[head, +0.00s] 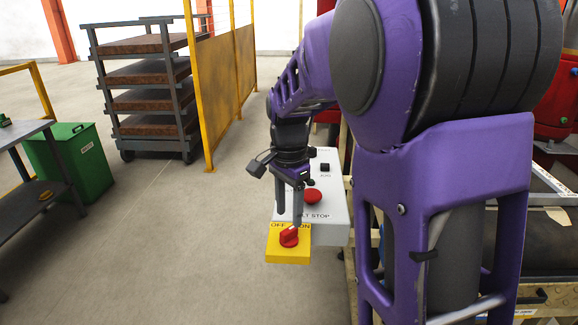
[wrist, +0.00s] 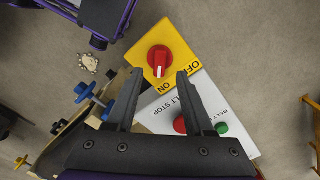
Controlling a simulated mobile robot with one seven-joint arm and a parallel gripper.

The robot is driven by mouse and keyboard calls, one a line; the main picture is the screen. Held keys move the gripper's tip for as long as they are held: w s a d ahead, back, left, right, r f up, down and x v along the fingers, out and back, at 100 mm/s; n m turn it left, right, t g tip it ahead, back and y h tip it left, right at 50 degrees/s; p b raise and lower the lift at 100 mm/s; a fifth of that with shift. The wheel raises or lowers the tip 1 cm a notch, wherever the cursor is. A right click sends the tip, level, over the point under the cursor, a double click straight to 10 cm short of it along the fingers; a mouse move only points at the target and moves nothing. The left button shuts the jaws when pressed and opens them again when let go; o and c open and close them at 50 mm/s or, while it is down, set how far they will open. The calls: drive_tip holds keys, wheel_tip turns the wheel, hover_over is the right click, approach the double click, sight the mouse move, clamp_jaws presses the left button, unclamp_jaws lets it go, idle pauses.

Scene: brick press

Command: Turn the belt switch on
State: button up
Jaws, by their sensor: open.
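The belt switch (head: 289,237) is a red rotary knob on a yellow plate (head: 275,253) marked OFF and ON. In the wrist view the knob (wrist: 159,56) has a white pointer line directed toward the ON lettering. My gripper (head: 289,208) points down over the plate, its fingertips close to the knob in the head view. In the wrist view my gripper (wrist: 159,73) is open, with the knob between and just beyond the fingertips. Nothing is held. I cannot tell whether a finger touches the knob.
A light grey control box (head: 335,215) adjoins the plate. It carries a red stop button (head: 313,196) and a black button (head: 325,167); a green button (wrist: 222,129) shows in the wrist view. A brick rack (head: 150,100), yellow fence (head: 220,90) and green bin (head: 75,160) stand left. Floor between is clear.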

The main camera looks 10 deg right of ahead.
sight(289, 229)
wheel_tip(289, 229, up, 13)
drive_tip(key=shift+w, duration=0.1)
idle(0.4)
